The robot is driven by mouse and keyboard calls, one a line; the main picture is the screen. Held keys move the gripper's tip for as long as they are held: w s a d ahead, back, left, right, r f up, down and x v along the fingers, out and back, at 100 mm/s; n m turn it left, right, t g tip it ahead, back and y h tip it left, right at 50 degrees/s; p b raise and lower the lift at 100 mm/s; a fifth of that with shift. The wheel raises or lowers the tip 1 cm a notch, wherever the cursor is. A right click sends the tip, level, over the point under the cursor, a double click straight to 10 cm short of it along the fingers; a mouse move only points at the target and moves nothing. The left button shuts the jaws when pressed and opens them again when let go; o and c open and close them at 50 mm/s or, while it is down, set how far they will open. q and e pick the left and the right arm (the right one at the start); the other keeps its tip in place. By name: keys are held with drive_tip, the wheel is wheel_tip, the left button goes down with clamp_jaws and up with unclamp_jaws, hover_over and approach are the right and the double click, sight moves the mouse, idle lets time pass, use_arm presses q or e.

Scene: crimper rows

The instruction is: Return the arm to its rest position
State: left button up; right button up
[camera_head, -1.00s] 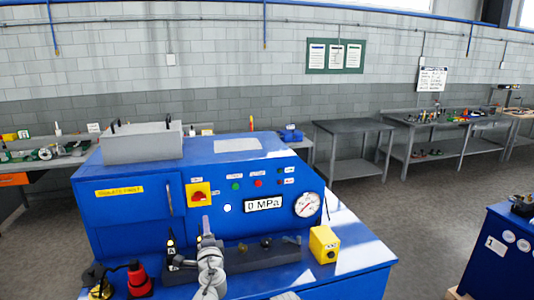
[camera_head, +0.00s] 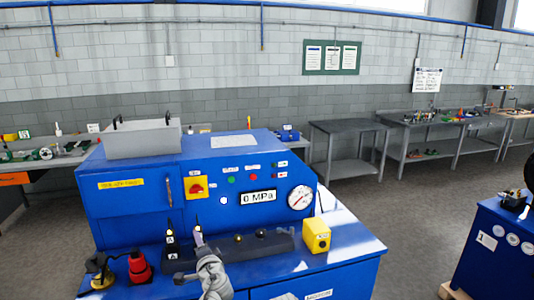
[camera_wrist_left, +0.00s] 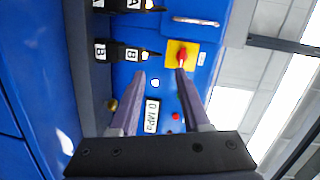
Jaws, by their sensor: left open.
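My left gripper (camera_head: 198,232) is in front of the blue machine (camera_head: 128,212), over the dark rail at its front. In the left wrist view its two fingers (camera_wrist_left: 160,76) stand apart with nothing between them. Beyond them are the red and yellow switch (camera_wrist_left: 181,56) and the "0 MPa" display (camera_wrist_left: 152,114). Two black pieces, labelled A (camera_wrist_left: 124,4) and B (camera_wrist_left: 124,53), lie clear of the fingers. My right gripper does not show.
A yellow box (camera_head: 316,236) stands at the right of the machine's ledge. A red and black item (camera_head: 139,267) and a brass one (camera_head: 102,276) stand at the left. A second blue unit (camera_head: 490,250) is at the right, with open floor (camera_head: 405,220) between.

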use_arm(q)
drive_tip(key=s+d+f+n+g+h+b, duration=0.1)
drive_tip(key=s+f+n+g, duration=0.3)
drive_tip(key=f, duration=0.3)
drive_tip(key=s+d+f+n+g+b, duration=0.25)
drive_tip(key=s+f, duration=0.25)
drive_tip(key=f, duration=0.3)
drive_tip(key=s+d+f+g+h, duration=0.1)
drive_tip(key=s+d+f+g, duration=0.2)
drive_tip(key=s, duration=0.2)
drive_tip(key=s+d+f+g+h, duration=0.2)
drive_tip(key=s+d+f, duration=0.1)
drive_tip(key=s, duration=0.3)
drive_tip(key=s+d+f+g+h+b, duration=0.1)
drive_tip(key=s+d+f+g, duration=0.2)
drive_tip(key=s, duration=0.3)
drive_tip(key=shift+d+g+h, duration=0.35)
drive_tip(key=shift+d+h, duration=0.05)
drive_tip(key=shift+d, duration=0.5)
drive_tip(key=shift+n, duration=0.25)
